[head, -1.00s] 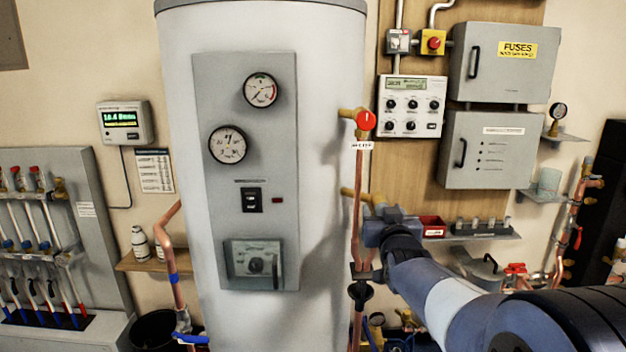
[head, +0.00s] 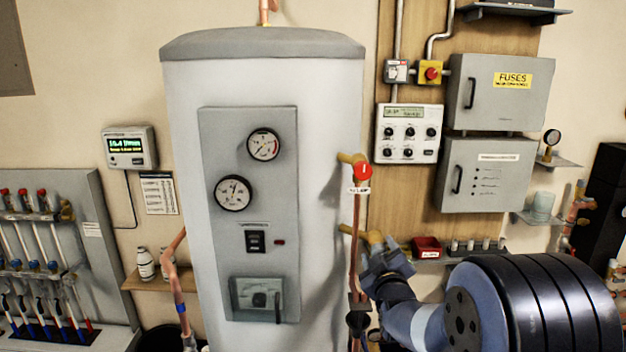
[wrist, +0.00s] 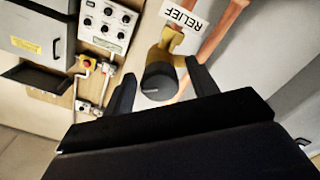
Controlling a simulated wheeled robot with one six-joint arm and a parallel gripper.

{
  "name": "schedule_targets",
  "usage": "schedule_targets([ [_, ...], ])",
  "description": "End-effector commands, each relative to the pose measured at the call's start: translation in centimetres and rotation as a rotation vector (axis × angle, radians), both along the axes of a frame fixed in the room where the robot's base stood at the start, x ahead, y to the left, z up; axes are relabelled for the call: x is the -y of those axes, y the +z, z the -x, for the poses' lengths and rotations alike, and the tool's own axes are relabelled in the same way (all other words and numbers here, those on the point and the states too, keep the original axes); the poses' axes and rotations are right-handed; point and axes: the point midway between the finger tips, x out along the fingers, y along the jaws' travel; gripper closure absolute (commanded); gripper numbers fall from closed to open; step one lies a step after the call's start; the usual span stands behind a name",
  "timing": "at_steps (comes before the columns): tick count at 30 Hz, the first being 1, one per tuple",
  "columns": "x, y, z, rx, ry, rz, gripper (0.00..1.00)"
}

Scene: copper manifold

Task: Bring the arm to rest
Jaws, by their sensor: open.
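My gripper (head: 378,268) is in front of the tank's right side, by the copper pipe and just below a brass fitting (head: 368,237). In the wrist view my gripper (wrist: 160,72) is open, its two dark fingers apart. A brass relief valve with a round dark grey knob (wrist: 159,82) shows between and beyond the fingertips. The fingers do not close on the knob; whether they touch it I cannot tell. A white RELIEF label (wrist: 183,18) hangs by it, upside down in this view. My arm reaches in from the lower right of the head view.
The white tank (head: 335,120) stands close on the left. A red-handled valve (head: 362,172) is above my gripper. A shelf with a red bin (head: 426,247) is to the right. Grey fuse boxes (head: 497,92) and a control panel (head: 409,133) hang on the wall behind.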

Motion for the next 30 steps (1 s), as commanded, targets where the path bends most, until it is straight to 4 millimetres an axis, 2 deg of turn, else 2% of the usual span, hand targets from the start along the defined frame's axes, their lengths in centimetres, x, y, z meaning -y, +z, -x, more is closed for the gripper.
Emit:
schedule_targets([
  [1, 0.0, 0.5, 0.0, -0.003, 0.0, 0.026, 0.44],
  [14, 0.0, 0.3, 0.1, -0.003, 0.0, 0.263, 0.44],
  [21, 0.0, -0.1, 3.7, 0.002, -0.001, 0.258, 0.44],
  [30, 0.0, 0.0, 5.2, 0.001, 0.0, 0.256, 0.44],
])
